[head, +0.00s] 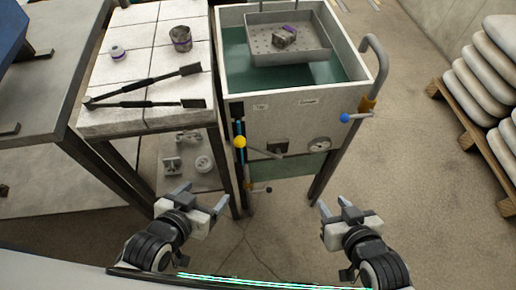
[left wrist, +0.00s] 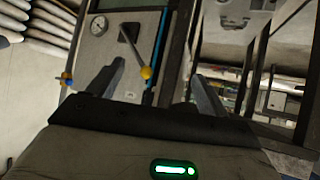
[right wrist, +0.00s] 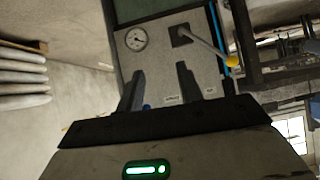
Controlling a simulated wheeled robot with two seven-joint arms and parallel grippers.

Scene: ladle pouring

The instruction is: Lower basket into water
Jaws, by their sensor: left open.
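A grey perforated metal basket (head: 262,52) is at the top of the tank (head: 290,105), above the green water (head: 238,66). A small metal part (head: 284,40) with a purple mark lies in it. A lever with a yellow knob (head: 240,142) projects from the tank front; the knob also shows in the left wrist view (left wrist: 146,73) and the right wrist view (right wrist: 233,62). My left gripper (head: 203,196) is open and empty, in front of the tank and below the yellow knob. My right gripper (head: 335,203) is open and empty, to the right.
A blue-knobbed valve (head: 345,118) and bent pipe (head: 377,60) are on the tank's right side. A gauge (head: 319,144) is on its front. The tiled table (head: 140,60) at left holds tongs (head: 150,103) and metal parts. Sacks (head: 480,80) on a pallet stand at right.

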